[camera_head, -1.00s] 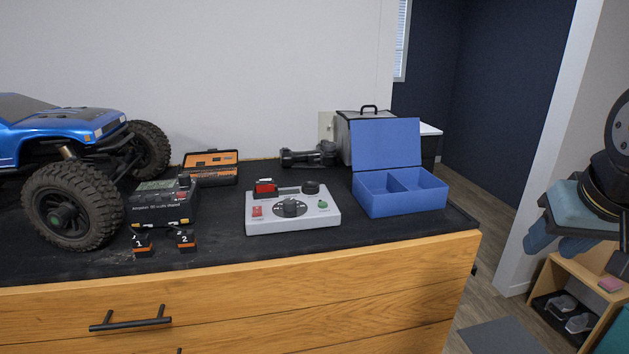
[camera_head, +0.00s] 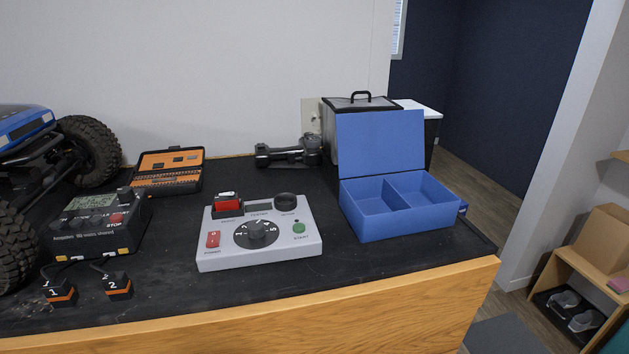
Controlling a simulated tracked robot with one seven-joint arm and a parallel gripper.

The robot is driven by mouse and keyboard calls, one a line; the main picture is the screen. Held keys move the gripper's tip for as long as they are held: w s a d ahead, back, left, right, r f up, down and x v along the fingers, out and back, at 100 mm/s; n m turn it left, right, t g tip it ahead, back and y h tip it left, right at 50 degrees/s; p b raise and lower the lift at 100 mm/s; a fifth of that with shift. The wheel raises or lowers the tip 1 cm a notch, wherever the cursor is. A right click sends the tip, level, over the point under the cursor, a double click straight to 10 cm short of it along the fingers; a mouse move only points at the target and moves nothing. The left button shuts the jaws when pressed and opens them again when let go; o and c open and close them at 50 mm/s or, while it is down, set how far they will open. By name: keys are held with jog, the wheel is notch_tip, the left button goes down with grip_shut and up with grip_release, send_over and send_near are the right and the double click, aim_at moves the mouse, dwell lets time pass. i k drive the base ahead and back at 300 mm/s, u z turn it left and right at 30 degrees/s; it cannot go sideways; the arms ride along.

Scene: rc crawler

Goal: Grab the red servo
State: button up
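The red servo (camera_head: 227,202) is a small red block with a white label. It sits in a dark holder at the back left of a grey control box (camera_head: 262,262). The box has a round black dial, a red power switch and a green start button. It stands on the black bench top, left of an open blue two-compartment box (camera_head: 380,229), whose visible compartments look empty. My gripper is not in view, and nothing is seen touching the servo.
A black charger (camera_head: 92,225) and two numbered orange-black blocks (camera_head: 61,292) stand at the left, near a blue crawler (camera_head: 25,128). An open orange tool case (camera_head: 168,172), a dark tool (camera_head: 288,152) and a black case (camera_head: 355,104) stand behind.

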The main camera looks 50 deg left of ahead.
aim_at(222, 202)
jog(key=z, duration=0.4)
jog(key=k, duration=2.55)
jog(key=u, duration=1.75)
jog(key=i, duration=1.05)
jog(key=z, duration=0.05)
